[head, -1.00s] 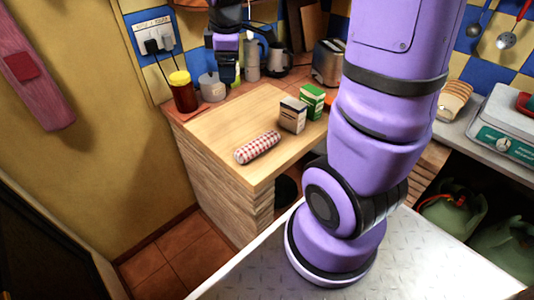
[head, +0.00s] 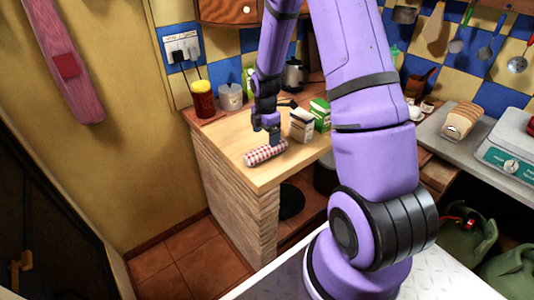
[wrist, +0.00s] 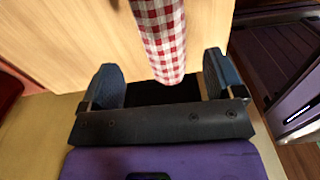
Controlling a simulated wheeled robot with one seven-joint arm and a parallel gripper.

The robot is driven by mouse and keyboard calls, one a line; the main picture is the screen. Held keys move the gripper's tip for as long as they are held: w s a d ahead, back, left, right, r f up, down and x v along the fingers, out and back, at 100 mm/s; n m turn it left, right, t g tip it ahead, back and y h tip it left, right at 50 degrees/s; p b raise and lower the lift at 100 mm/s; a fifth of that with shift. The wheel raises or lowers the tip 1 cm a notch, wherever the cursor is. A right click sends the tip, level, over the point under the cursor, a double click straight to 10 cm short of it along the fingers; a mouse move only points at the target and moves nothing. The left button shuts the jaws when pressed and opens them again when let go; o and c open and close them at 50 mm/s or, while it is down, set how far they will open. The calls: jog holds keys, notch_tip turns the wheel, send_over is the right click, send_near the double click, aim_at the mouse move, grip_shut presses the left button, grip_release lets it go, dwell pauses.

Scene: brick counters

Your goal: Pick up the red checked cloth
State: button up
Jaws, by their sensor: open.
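The red checked cloth (head: 263,153) is a rolled, red-and-white bundle lying on the wooden counter top (head: 225,140) near its front edge. In the wrist view the cloth (wrist: 162,38) runs down from the top edge, and its lower end lies between the two spread fingers. My gripper (head: 275,138) is just above the right end of the cloth in the head view. In the wrist view my gripper (wrist: 165,85) is open, with a gap on each side of the cloth. I cannot tell how far above the counter the fingertips are.
A white-and-dark box (head: 302,126) and a green box (head: 320,113) stand close to the right of my gripper. A yellow-lidded jar (head: 203,100) and a grey pot (head: 230,97) stand at the back left. The counter left of the cloth is clear.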

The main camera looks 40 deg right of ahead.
aim_at(266, 147)
jog(key=shift+s+a+f, duration=0.1)
jog(key=shift+f, duration=3.9)
jog(key=c, duration=1)
